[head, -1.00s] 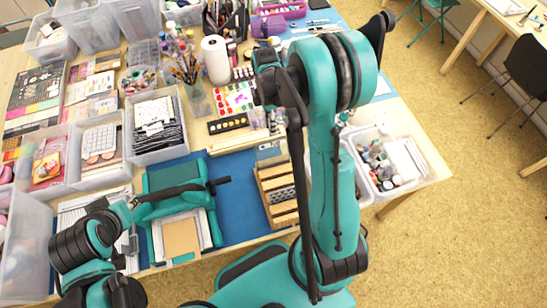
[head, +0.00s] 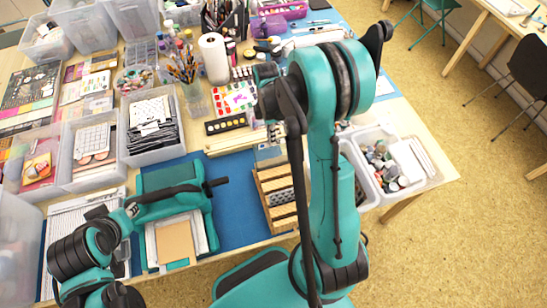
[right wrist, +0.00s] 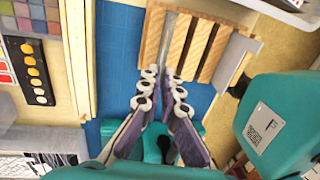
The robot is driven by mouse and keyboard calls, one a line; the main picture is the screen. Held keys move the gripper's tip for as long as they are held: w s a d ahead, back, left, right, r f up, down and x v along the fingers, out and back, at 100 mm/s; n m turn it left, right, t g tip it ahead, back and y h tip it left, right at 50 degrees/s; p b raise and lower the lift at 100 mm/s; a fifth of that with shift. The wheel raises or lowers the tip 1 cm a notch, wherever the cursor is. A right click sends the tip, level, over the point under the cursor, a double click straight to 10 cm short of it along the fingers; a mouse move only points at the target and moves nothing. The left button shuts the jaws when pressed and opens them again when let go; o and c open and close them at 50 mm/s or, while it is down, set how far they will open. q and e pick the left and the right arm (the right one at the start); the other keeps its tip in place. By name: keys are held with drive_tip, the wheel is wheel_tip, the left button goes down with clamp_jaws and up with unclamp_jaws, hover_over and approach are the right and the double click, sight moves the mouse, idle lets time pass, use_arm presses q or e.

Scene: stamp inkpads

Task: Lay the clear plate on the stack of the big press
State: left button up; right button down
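The big press (head: 152,181) is the teal machine at the near left of the table. A stack with a tan sheet (head: 175,241) on top lies on its near side. The clear plate (head: 268,152) stands on edge at the back of the slatted wooden rack (head: 279,197); it shows nearly edge-on in a rear slot in the right wrist view (right wrist: 178,42). My right gripper (right wrist: 162,76) points down over it, its fingertips close together on either side of the plate's edge. My left gripper (head: 131,211) is by the press's left side; its fingers are unclear.
Bare blue mat (head: 236,215) lies between press and rack. A black paint set (head: 227,124) and a wooden strip (head: 235,142) lie behind. A clear bin of papers (head: 153,125) stands behind the press. A bin of small jars (head: 385,165) is at the right.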

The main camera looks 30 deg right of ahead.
wheel_tip(320, 180, up, 7)
drive_tip(key=w+p, duration=0.1)
drive_tip(key=p, duration=0.3)
drive_tip(key=shift+w+d+r+p, duration=0.15)
drive_tip(key=shift+r+p, duration=0.05)
drive_tip(key=shift+p, duration=0.15)
idle(0.3)
